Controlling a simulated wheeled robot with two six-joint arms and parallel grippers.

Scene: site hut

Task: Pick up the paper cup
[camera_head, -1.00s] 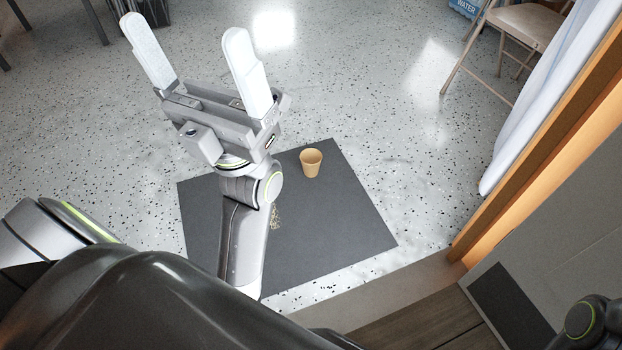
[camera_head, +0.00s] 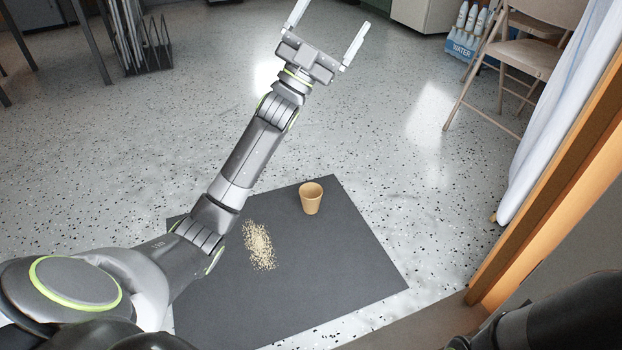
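The tan paper cup (camera_head: 311,199) stands upright on the dark grey mat (camera_head: 340,260) on the floor, close to the mat's far edge. My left gripper (camera_head: 328,22) is open and empty, with its fingers spread. In the picture it is well above the cup and apart from it, over the speckled floor. Of my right arm, only a dark part shows at the lower right; its gripper is out of view.
A patch of pale crumbs (camera_head: 258,246) lies on the mat left of the cup. A folding chair (camera_head: 525,55) and a blue water-bottle carrier (camera_head: 462,47) stand at the upper right. A wooden frame (camera_head: 545,205) and a white curtain (camera_head: 560,110) border the right side.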

